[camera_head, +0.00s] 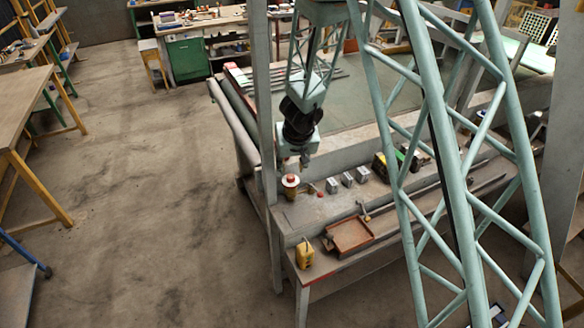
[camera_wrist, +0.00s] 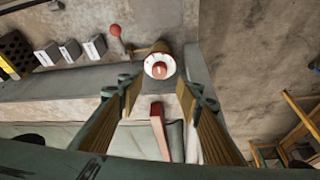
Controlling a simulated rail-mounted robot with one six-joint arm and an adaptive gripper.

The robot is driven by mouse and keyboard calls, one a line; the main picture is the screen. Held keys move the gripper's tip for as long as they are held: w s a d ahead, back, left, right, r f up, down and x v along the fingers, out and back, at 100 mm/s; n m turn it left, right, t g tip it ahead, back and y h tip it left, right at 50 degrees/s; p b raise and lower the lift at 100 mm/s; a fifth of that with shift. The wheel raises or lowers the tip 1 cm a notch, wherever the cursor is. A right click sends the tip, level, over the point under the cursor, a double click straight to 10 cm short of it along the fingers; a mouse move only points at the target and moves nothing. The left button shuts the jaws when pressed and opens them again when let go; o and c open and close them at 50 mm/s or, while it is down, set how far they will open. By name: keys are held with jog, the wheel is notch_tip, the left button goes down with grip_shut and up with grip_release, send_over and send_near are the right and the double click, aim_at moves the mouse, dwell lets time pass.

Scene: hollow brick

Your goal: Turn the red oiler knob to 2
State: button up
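The oiler (camera_head: 290,188) stands on the left end of the bench in the head view, with a brass-coloured body and a red knob on top. In the wrist view the red knob (camera_wrist: 159,70) sits at the centre of a round white dial (camera_wrist: 151,62); the dial's marks are too small to read. My gripper (camera_head: 305,161) is above and slightly right of the oiler in the head view. In the wrist view my gripper (camera_wrist: 160,84) is open and empty, its fingers either side of the view's middle and the knob beyond the tips, with no contact visible.
A red ball-ended lever (camera_wrist: 115,30) is close to the oiler. Several grey blocks (camera_head: 347,179) stand in a row to its right. A brown-red tray (camera_head: 349,235) and a yellow object (camera_head: 304,253) lie nearer the bench front. A post (camera_head: 264,100) rises left of my gripper.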

jog(key=shift+c, duration=1.4)
